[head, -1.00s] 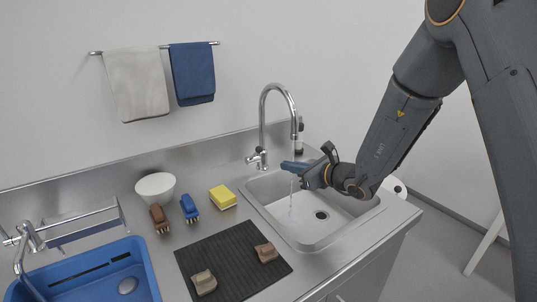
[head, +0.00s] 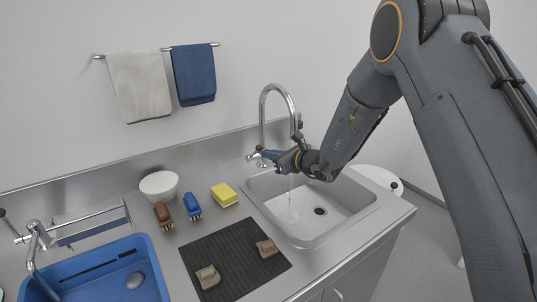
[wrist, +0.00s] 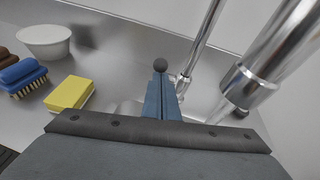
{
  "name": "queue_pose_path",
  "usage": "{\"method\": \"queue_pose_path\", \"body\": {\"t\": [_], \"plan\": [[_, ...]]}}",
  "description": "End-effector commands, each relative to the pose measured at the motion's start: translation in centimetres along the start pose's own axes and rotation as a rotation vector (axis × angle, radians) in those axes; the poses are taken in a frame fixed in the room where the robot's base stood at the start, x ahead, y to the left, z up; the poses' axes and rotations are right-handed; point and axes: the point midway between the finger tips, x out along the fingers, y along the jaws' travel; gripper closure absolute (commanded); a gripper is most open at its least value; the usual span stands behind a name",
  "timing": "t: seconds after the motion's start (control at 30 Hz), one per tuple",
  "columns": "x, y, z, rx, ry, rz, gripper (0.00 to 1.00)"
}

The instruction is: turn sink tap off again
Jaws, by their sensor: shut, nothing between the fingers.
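The chrome sink tap (head: 277,88) has a tall curved neck and stands behind the sink (head: 318,211). A thin water stream (head: 290,186) falls into the basin. The tap's small side lever (head: 250,157) is low on its body. In the wrist view the shut fingers (wrist: 161,98) point at the tap base, left of the spout (wrist: 248,86).
A yellow sponge (head: 225,195), blue brush (head: 192,206), brown brush (head: 163,215) and white bowl (head: 159,186) stand left of the sink. Two sherds (head: 207,277) (head: 267,248) lie on the black mat (head: 229,256). A blue basin (head: 155,280) is at the lower left.

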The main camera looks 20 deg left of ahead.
Motion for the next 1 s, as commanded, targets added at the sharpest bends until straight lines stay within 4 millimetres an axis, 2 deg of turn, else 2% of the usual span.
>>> {"method": "queue_pose_path", "body": {"t": [0.3, 0.67, 0.87, 0.97, 1.0], "plan": [[0.6, -0.3, 1.6, -0.002, -0.002, -0.001, 1.0], [0.4, -0.4, 1.5, 0.0, 0.0, -0.001, 1.0], [-1.2, -0.8, 0.0, 0.003, 0.002, -0.003, 1.0], [-2.7, -1.2, -1.3, 0.003, 0.002, -0.006, 1.0], [-3.6, -1.3, -0.9, 0.001, -0.001, -0.007, 1.0]]}}
